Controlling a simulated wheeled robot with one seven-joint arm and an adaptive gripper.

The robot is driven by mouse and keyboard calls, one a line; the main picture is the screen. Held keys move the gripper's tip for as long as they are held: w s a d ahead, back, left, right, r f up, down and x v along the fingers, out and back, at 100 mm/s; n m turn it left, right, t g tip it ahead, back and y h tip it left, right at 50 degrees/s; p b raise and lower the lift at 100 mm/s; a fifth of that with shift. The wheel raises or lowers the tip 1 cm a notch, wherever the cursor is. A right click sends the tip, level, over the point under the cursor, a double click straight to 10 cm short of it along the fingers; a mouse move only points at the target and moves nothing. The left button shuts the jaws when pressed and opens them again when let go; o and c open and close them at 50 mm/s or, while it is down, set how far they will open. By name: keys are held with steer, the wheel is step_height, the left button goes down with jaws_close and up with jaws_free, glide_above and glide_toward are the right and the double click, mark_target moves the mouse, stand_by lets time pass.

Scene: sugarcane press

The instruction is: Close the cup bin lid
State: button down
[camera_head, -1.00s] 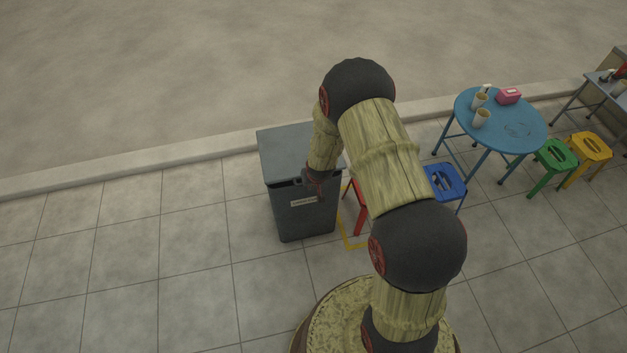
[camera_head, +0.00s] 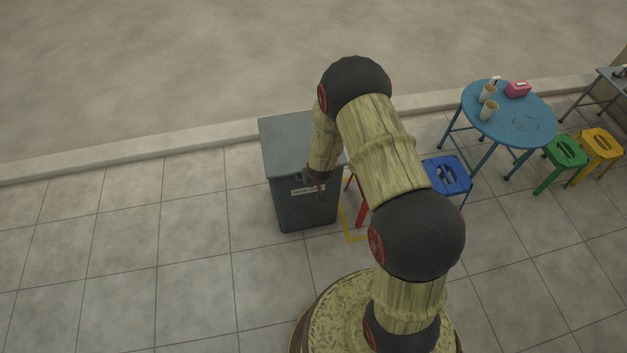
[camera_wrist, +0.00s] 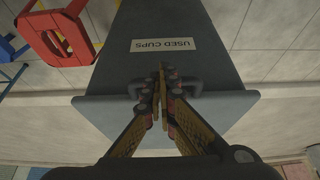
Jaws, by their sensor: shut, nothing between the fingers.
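The cup bin (camera_head: 307,205) is a dark grey box with a label, standing on the pavement left of my arm in the head view. Its grey lid (camera_head: 288,143) lies flat over the top, and no gap shows at its front edge. In the wrist view the bin front (camera_wrist: 185,20) carries a "USED CUPS" label (camera_wrist: 164,45), and the lid (camera_wrist: 225,110) has a dark handle at its edge. My gripper (camera_wrist: 163,72) is shut and empty, its fingertips in front of the handle's middle; I cannot tell if they touch. In the head view my gripper (camera_head: 320,190) is at the bin's front.
A red stool (camera_wrist: 55,35) stands close beside the bin. A blue stool (camera_head: 446,175), a blue round table (camera_head: 508,125) with cups and a pink box, and green and yellow stools are at the right. The pavement left of the bin is clear.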

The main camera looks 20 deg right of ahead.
steer(key=shift+s+f, duration=0.3)
step_height(320, 180, up, 4)
steer(key=w+r+p, duration=0.1)
steer(key=p, duration=0.2)
steer(key=s+a+f+p, duration=0.2)
steer(key=s, duration=0.7)
steer(key=shift+s, duration=0.2)
